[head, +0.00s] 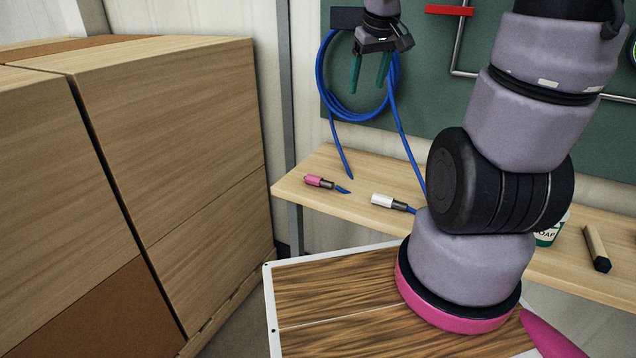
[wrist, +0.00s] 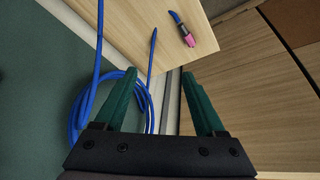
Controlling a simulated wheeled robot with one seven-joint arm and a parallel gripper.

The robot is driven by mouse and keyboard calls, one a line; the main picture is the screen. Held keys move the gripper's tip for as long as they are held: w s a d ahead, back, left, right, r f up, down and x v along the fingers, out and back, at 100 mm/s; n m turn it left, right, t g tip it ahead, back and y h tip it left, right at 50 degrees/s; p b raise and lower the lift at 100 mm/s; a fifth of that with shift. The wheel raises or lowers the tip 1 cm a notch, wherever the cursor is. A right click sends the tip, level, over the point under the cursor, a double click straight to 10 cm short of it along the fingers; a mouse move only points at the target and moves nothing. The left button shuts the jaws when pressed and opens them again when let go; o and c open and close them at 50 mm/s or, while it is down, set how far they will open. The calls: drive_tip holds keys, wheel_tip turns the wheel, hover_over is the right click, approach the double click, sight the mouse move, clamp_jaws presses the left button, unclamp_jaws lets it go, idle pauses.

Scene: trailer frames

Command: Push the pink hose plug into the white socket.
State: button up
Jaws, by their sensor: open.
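The pink hose plug (head: 313,181) lies on the wooden shelf near its left end, with a dark tip pointing right and a short blue piece beside it. It also shows in the wrist view (wrist: 191,41). The white socket (head: 382,200) lies on the shelf to its right, with a dark collar and a blue hose on its right end; the wrist view does not show it. My gripper (head: 369,85) is open and empty, pointing down above the shelf in front of the coiled blue hose. Its green fingers (wrist: 166,80) stand apart with nothing between them.
The blue hose (head: 323,82) hangs coiled on the green wall panel (head: 425,100), its ends reaching down to the shelf (head: 345,205). Large wooden boxes (head: 170,110) stand at the left. A green-labelled container (head: 547,236) and a wood-handled tool (head: 596,248) are on the shelf's right.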

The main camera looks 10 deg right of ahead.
drive_tip(key=w+f+n+g, duration=0.1)
drive_tip(key=w+f+n, duration=0.4)
drive_tip(key=f, duration=0.5)
drive_tip(key=n+y, duration=0.3)
drive_tip(key=y, duration=0.1)
approach(319, 178)
drive_tip(key=shift+w+d+r+g, duration=0.1)
drive_tip(key=shift+w+r+g, duration=0.15)
drive_tip(key=shift+r, duration=0.45)
drive_tip(key=shift+x, duration=2.75)
drive_tip(key=shift+s+f, duration=0.1)
drive_tip(key=shift+f, duration=0.05)
drive_tip(key=x, duration=0.5)
drive_tip(key=shift+d, duration=0.15)
